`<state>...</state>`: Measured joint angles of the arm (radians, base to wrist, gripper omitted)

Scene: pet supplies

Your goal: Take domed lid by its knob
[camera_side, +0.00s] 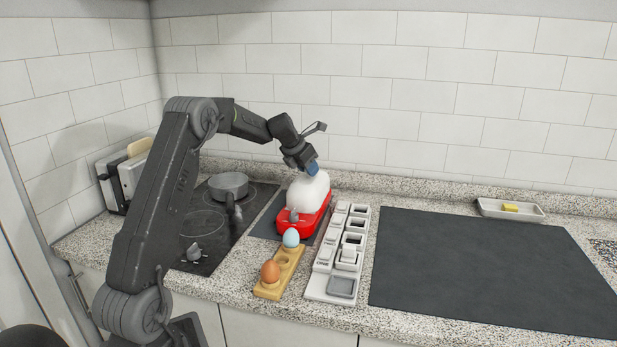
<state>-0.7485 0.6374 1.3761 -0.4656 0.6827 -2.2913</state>
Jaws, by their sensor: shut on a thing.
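I see no clear gap between the lid and the base. My gripper (312,170) is at the top of the lid, coming down from the upper left at a tilt. It is shut on the lid at its knob. A small blue part shows there, and the knob itself is mostly hidden by the fingers.
A wooden egg holder (275,278) with a brown egg (270,271) and a pale blue egg (291,237) stands in front. A white compartment tray (318,286) is close right. A dark mat (480,265) lies clear. A pot (228,185) is behind left.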

